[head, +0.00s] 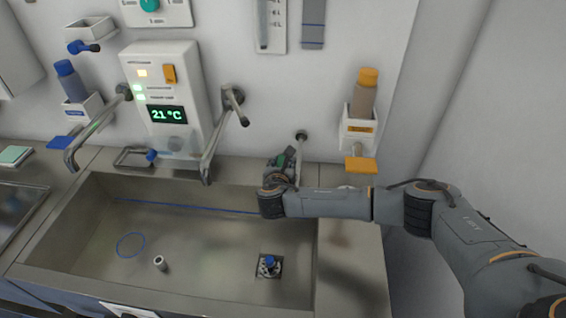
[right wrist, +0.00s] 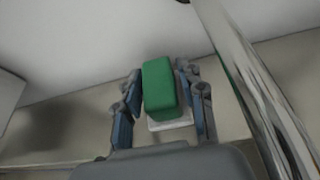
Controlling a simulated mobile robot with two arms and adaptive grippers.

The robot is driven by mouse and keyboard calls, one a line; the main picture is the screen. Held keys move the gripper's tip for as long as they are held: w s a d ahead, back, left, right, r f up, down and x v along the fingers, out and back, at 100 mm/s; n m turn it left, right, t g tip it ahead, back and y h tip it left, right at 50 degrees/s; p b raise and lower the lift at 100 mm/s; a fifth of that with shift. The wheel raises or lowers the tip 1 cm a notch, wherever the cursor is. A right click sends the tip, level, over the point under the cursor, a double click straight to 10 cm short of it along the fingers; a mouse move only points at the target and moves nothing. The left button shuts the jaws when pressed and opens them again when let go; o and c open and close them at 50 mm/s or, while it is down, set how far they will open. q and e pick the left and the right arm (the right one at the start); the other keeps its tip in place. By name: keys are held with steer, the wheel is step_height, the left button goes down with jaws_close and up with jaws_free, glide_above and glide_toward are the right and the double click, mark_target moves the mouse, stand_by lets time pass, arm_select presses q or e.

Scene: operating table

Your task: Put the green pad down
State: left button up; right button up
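My right gripper (head: 280,165) is above the back edge of the sink, near its right end. In the right wrist view its blue-padded fingers (right wrist: 158,82) stand on both sides of the green pad (right wrist: 160,92), closed on it. The pad is a green block with a white layer at its bottom. In the head view only a little green shows at the gripper; the rest is hidden by the gripper. I cannot tell whether the pad touches the ledge. My left gripper is not in view.
A steel sink (head: 190,287) holds a blue ring (head: 130,245), a small white cylinder (head: 160,263) and a drain (head: 268,268). Taps (head: 212,150) jut from the wall. A green-and-white pad (head: 15,155) lies far left. The counter right of the sink (head: 350,270) is mostly clear.

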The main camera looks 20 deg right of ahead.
steer(key=shift+o, duration=0.2)
steer(key=shift+r, duration=0.1)
steer(key=shift+r, duration=0.15)
steer(key=v, duration=0.7)
steer(key=shift+s+b, duration=0.2)
steer(key=shift+b, duration=0.15)
steer(key=shift+a, duration=0.25)
